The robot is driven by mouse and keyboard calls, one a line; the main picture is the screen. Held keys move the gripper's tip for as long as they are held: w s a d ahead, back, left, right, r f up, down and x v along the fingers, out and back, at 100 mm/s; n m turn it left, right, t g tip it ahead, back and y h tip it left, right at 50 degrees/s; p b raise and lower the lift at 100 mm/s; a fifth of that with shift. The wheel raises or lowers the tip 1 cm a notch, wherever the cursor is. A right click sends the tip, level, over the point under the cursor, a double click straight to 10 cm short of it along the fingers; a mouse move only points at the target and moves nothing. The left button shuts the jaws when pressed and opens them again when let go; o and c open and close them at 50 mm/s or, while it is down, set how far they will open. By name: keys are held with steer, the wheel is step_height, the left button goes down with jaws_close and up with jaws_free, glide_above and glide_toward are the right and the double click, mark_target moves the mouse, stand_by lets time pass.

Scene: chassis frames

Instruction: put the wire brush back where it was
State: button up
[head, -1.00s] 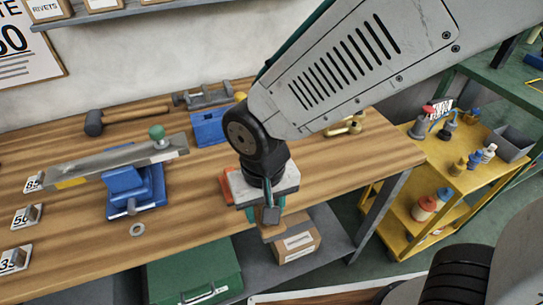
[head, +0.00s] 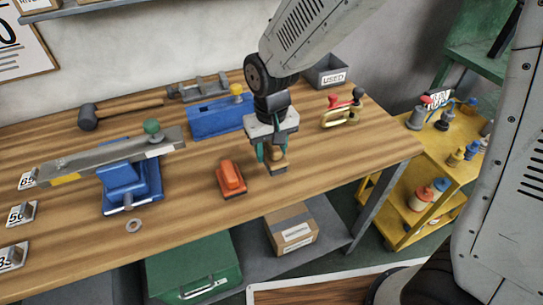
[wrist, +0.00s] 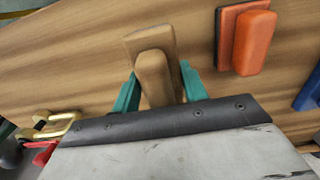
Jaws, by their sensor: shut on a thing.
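My gripper (head: 271,155) is over the wooden bench top (head: 190,222), right of the orange block. Its teal fingers are shut on a tan wooden-backed piece, which I take to be the wire brush (head: 278,160). In the wrist view the brush (wrist: 155,72) sits between the fingers, its raised grip toward the camera. Its bristles are hidden, and I cannot tell whether its underside touches the bench.
An orange block (head: 231,178) lies left of my gripper. A blue tool (head: 216,120) stands behind it, and a red-handled brass clamp (head: 342,112) lies to the right. A blue vise (head: 128,185) holds a metal bar at left. Bench around the brush is clear.

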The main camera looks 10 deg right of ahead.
mark_target(271, 158)
steer(key=shift+f, duration=1.4)
steer(key=o, duration=1)
steer(key=shift+f, duration=0.15)
